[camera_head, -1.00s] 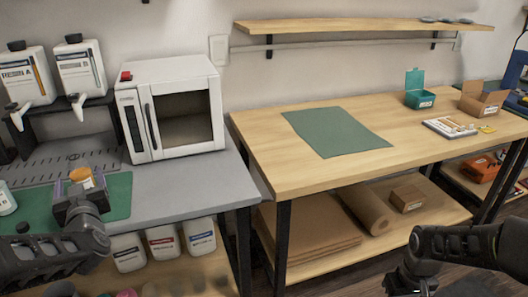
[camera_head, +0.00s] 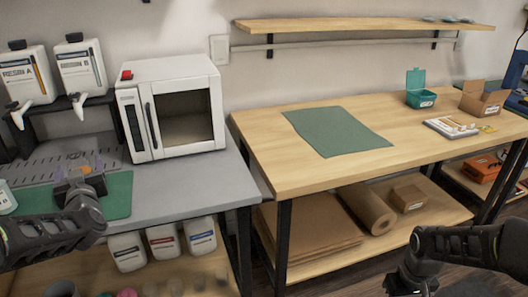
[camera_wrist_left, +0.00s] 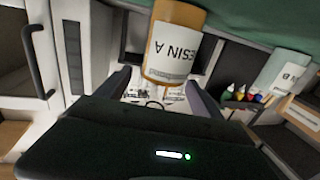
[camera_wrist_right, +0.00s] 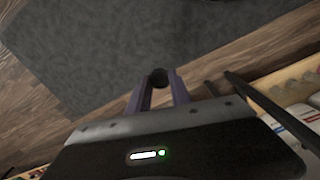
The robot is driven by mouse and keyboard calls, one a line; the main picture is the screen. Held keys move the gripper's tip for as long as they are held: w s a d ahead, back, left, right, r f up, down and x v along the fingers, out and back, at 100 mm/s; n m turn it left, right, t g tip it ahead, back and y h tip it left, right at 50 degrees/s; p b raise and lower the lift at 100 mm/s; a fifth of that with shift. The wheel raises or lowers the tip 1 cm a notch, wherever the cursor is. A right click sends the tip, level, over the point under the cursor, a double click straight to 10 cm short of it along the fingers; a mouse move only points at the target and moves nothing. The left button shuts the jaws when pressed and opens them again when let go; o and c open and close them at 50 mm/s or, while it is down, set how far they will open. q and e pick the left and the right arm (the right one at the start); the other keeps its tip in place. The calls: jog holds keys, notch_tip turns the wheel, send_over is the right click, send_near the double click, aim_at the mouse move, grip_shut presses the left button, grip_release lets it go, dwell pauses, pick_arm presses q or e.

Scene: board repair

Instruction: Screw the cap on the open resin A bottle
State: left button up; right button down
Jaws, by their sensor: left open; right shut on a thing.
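The amber resin A bottle (camera_wrist_left: 178,45) with a white label stands on the green mat (camera_head: 118,195). It shows inverted in the left wrist view, between the fingers of my left gripper (camera_head: 80,179). That gripper is open around it, and I cannot tell if a finger touches it. In the head view the gripper mostly hides the bottle. My right gripper (camera_wrist_right: 159,82) is shut on a small dark round thing, seemingly the cap (camera_wrist_right: 159,77), above the floor. In the head view only the right arm shows, at the lower right.
A resin B bottle (camera_wrist_left: 283,70) stands beside, at the left edge of the head view. Resin jugs (camera_head: 26,77) sit on a rack behind, and a white oven (camera_head: 172,108) stands right of the mat. The wooden table (camera_head: 260,150) is mostly clear.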

pick_arm(q)
jog(key=shift+c, duration=0.3)
grip_shut()
dwell(0.9)
